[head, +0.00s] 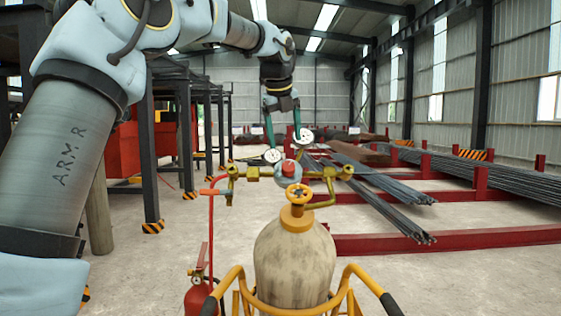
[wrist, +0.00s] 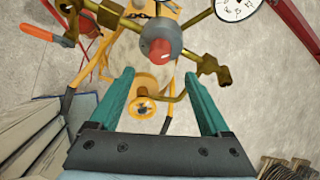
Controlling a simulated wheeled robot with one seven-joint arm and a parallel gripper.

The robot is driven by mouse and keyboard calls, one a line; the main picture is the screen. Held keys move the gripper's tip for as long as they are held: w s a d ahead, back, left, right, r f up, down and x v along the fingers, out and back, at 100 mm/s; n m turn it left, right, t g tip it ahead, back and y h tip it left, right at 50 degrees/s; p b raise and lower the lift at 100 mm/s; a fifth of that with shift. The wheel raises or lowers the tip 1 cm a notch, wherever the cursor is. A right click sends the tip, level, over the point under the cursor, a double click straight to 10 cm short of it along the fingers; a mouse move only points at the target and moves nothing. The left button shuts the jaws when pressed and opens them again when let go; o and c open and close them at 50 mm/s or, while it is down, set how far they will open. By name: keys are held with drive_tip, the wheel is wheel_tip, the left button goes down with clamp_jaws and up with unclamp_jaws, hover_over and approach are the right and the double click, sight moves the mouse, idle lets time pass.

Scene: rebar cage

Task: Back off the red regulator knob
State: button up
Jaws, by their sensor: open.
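The red regulator knob (head: 289,168) sits on a grey regulator body (head: 291,181) above the gas cylinder (head: 294,260). In the wrist view the red knob (wrist: 156,48) shows just beyond the fingertips, roughly centred between them. My gripper (head: 285,138) hangs above the regulator in the head view, its teal fingers pointing down. In the wrist view my gripper (wrist: 159,74) is open and empty, with a wide gap between the fingers. The knob appears apart from both fingers. An orange handwheel (head: 299,195) is on the cylinder valve below the knob.
Pressure gauges (head: 272,156) (head: 306,135) stand close by the fingers. Brass fittings (head: 325,173) reach out to both sides. A yellow trolley frame (head: 347,285) surrounds the cylinder, and a fire extinguisher (head: 198,296) is at left. Rebar bundles (head: 385,190) lie at right.

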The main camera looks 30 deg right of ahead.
sight(288, 165)
drive_tip(key=p+x, duration=0.2)
drive_tip(key=x, duration=0.7)
drive_tip(key=shift+d+f, duration=0.1)
drive_tip(key=shift+f, duration=0.05)
clamp_jaws()
idle(0.4)
